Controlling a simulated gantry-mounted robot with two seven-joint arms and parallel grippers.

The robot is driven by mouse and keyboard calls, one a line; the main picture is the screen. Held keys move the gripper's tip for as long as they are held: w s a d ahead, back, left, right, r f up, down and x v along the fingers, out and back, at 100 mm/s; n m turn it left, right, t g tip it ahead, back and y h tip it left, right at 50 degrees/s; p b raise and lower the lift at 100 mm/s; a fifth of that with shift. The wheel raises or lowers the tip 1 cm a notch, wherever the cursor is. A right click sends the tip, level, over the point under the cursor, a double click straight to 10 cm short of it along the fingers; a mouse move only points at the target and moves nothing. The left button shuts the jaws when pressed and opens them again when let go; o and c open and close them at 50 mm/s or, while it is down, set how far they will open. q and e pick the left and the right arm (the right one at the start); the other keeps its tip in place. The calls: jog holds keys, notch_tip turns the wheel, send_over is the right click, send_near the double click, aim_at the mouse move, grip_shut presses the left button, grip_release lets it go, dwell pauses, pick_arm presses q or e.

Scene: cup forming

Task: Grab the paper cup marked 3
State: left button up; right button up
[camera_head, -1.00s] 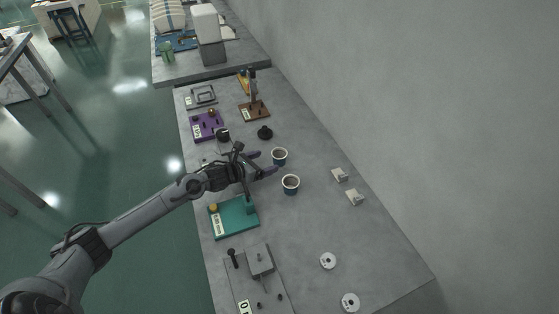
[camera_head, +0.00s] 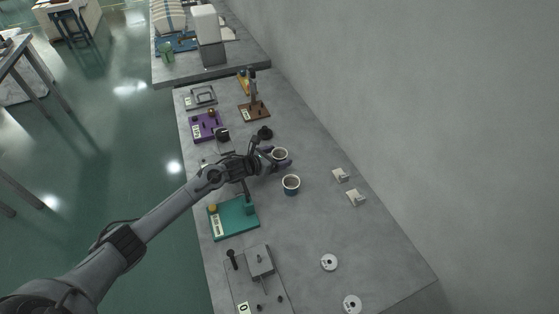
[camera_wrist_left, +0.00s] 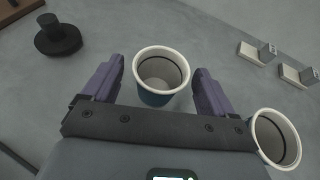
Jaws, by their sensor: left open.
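Two blue paper cups with white rims stand upright on the grey table. The farther cup (camera_head: 280,154) is between the fingers of my left gripper (camera_head: 277,158); the nearer cup (camera_head: 291,185) stands just outside them. In the left wrist view, the farther cup (camera_wrist_left: 161,75) sits between the two open purple fingers of my left gripper (camera_wrist_left: 160,88), with a gap on each side. The nearer cup (camera_wrist_left: 275,138) is at the lower right, beyond the right finger. No number can be read on either cup. My right gripper is not in view.
A black round knob-like piece (camera_head: 265,132) lies beyond the cups. Two small pale blocks (camera_head: 348,187) are to the right, near the wall. A teal fixture (camera_head: 234,218) and a grey fixture (camera_head: 260,262) stand nearer. Table between cups and white discs (camera_head: 329,262) is clear.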

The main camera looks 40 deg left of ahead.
pick_arm(q)
jog(key=c, duration=1.1)
jog(key=shift+c, duration=0.2)
